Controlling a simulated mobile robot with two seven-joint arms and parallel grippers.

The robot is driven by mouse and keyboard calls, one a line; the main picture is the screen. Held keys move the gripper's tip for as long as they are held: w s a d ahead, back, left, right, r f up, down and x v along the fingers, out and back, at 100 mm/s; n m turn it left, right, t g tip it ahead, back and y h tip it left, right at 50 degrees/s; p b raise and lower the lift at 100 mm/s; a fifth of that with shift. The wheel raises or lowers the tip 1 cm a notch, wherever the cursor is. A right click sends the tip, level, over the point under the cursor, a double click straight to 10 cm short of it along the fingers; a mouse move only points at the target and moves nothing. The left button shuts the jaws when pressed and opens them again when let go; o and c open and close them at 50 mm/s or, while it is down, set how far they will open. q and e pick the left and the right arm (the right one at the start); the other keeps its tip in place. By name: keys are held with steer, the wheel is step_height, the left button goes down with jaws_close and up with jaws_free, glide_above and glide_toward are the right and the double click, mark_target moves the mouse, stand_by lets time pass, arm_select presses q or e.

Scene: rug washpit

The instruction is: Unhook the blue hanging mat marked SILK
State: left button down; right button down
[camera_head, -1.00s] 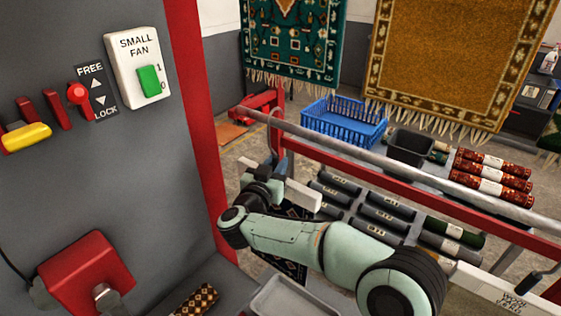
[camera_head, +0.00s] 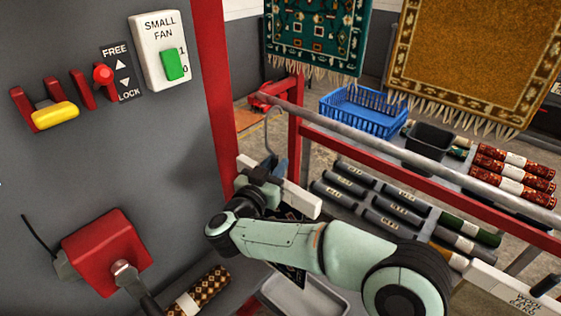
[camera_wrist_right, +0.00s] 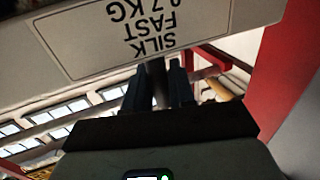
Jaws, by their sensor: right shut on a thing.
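My right gripper (camera_head: 268,165) is shut on the stem of a hanger, close above its white bar (camera_head: 300,198). In the right wrist view the bar (camera_wrist_right: 150,40) carries an upside-down label reading SILK FAST 0.7 KG, and my dark fingers (camera_wrist_right: 160,85) close on the stem. The hanger's thin hook (camera_head: 270,120) rises above the gripper near the left end of the grey rail (camera_head: 380,150); I cannot tell if it touches the rail. A little of the dark patterned mat (camera_head: 291,275) shows below my right arm, which hides most of it. My left gripper is not in view.
A red post (camera_head: 214,90) and a grey panel with a small fan switch (camera_head: 160,50) and red box (camera_head: 105,250) stand close on the left. Another white hanger bar (camera_head: 505,290) is at lower right. Behind are a blue basket (camera_head: 365,112) and rolled rugs (camera_head: 395,205).

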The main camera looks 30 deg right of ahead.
steer(key=shift+s+a, duration=0.25)
steer(key=shift+a, duration=0.4)
steer(key=shift+s+a, duration=0.3)
steer(key=shift+a, duration=0.4)
steer(key=shift+s+a, duration=0.25)
steer(key=shift+a, duration=0.4)
